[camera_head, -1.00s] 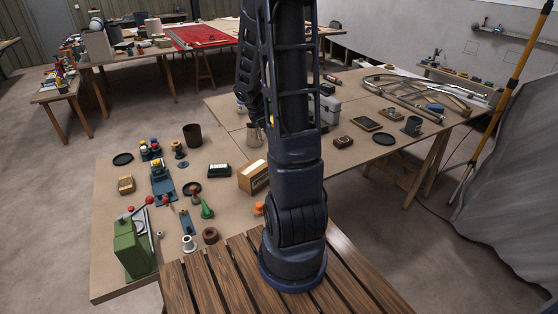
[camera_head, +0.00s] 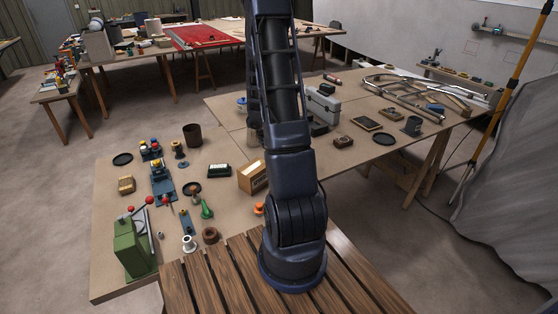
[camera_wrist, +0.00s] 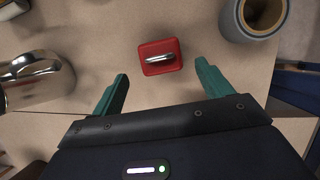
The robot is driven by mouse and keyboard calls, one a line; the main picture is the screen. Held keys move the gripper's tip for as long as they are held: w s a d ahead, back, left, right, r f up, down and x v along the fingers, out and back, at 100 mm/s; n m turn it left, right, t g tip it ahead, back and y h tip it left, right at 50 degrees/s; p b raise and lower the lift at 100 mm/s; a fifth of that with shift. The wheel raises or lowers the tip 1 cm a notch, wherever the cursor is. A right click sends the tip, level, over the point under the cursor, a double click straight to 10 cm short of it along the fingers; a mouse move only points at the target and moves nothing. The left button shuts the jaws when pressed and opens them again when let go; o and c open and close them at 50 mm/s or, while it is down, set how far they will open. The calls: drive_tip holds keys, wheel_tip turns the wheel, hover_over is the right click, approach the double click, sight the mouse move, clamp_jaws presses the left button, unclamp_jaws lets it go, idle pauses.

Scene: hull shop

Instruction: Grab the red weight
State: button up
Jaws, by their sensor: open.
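The red weight (camera_wrist: 160,57) is a small red block with a shiny metal handle on top. In the wrist view it lies on the tan tabletop, upper middle, just beyond and between my fingertips. My gripper (camera_wrist: 163,82) has two green fingers spread apart with nothing between them. In the head view my arm stands in front, and I cannot make out the red weight or my gripper there.
In the wrist view a shiny metal vessel (camera_wrist: 38,80) stands left of the weight and a grey cylinder with a tan inside (camera_wrist: 254,14) stands to the right. A table seam runs nearby. In the head view a cardboard box (camera_head: 252,177) and green machine (camera_head: 134,247) stand on the near table.

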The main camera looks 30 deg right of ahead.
drive_tip(key=shift+d+x, duration=0.1)
drive_tip(key=shift+x, duration=1.4)
drive_tip(key=shift+d+x, duration=0.15)
drive_tip(key=shift+x, duration=1.3)
drive_tip(key=shift+r, duration=0.1)
drive_tip(key=shift+c, duration=0.2)
drive_tip(key=c, duration=1.4)
